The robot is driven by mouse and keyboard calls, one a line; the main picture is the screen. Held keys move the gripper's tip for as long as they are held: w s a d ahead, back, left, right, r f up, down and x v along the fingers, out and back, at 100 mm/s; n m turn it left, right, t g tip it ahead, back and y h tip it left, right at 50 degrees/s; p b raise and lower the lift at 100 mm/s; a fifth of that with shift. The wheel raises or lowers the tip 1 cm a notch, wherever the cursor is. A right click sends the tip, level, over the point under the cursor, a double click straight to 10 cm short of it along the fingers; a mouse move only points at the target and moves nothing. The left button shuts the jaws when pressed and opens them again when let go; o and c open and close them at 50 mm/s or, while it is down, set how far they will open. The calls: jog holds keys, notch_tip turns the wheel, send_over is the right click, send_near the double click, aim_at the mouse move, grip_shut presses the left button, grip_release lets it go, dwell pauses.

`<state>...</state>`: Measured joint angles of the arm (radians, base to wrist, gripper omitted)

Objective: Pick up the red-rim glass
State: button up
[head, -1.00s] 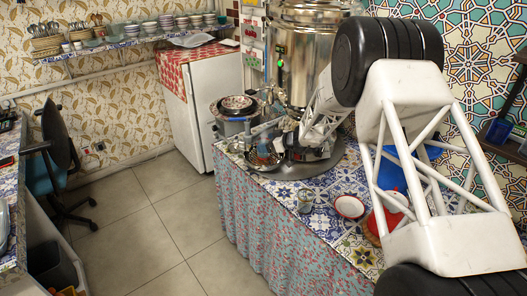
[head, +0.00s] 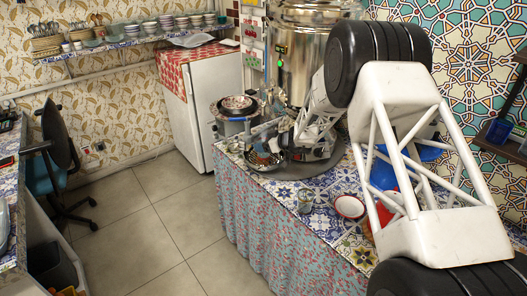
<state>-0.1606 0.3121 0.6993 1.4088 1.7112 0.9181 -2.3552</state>
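My gripper (head: 268,148) is at the far left end of the counter, low over a metal bowl (head: 262,165). It is small and crowded by the clutter, so I cannot tell whether its fingers are apart or hold anything. Small items, one reddish brown and one pale, show at the bowl near the fingers; I cannot make out a red-rim glass among them. A clear glass (head: 305,201) stands on the tiled counter nearer the camera, with no red rim that I can make out. A white dish with a red rim (head: 349,207) lies to its right, apart from my gripper.
A big steel samovar (head: 304,55) stands behind my gripper on a round grey tray (head: 312,170). A pot with stacked dishes (head: 238,105) is at the back left. Blue and red items are partly hidden behind my arm.

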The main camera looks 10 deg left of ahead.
jog(key=c, duration=0.8)
jog(key=shift+r, duration=0.45)
jog(key=s+d+r, duration=0.2)
jog(key=s, duration=0.5)
jog(key=s+d+r, duration=0.2)
jog(key=s, duration=0.5)
jog(key=shift+s+d, duration=0.35)
jog(key=shift+s, duration=0.05)
dwell(1.3)
jog(key=shift+s, duration=0.2)
dwell(0.9)
